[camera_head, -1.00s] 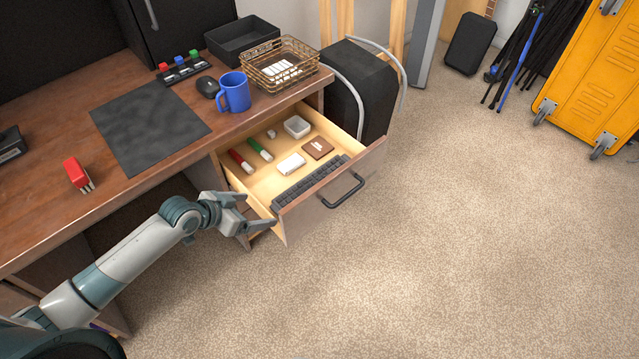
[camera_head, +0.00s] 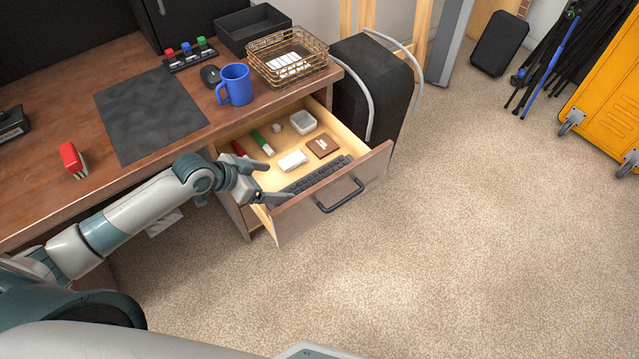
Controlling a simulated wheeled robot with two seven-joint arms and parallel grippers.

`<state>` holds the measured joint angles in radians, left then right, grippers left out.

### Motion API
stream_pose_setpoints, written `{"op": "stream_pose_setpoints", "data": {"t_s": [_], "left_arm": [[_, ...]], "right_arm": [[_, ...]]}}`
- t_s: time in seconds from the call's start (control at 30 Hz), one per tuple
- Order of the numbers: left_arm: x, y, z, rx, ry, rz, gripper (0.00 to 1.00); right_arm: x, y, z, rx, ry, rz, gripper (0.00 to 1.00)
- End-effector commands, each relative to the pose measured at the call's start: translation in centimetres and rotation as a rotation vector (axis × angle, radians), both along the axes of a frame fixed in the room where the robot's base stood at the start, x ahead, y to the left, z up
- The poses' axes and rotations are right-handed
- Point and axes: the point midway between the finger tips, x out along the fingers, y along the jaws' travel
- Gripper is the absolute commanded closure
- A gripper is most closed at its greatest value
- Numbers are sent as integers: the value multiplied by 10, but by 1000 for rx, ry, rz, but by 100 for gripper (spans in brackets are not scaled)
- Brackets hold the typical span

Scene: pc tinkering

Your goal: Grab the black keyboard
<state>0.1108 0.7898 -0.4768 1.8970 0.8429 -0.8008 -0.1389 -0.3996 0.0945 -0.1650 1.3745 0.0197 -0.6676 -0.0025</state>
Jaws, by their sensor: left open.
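The black keyboard (camera_head: 320,175) lies in the open desk drawer (camera_head: 335,209), along the inside of its front panel. Its left end is hidden behind my left gripper. My left gripper (camera_head: 268,181) is open and empty, over the near left corner of the drawer beside the keyboard's left end. I cannot tell whether it touches the drawer's edge. My right gripper is not in view.
The drawer also holds a white box (camera_head: 293,160), a brown item (camera_head: 323,146), a small white tray (camera_head: 303,122), and red and green markers. A blue mug (camera_head: 235,85) and a wire basket (camera_head: 288,57) stand on the desk above.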

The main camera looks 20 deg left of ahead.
Motion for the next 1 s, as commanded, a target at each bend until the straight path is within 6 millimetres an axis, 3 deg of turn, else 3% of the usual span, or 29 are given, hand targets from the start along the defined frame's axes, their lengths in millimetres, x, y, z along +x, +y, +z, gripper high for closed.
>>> {"op": "stream_pose_setpoints", "data": {"t_s": [0.47,1.0], "left_arm": [[6,-6,-8,-2,1,1,12],[57,-45,-71,-2,1,1,12]], "right_arm": [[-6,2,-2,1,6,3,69],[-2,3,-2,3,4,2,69]]}}
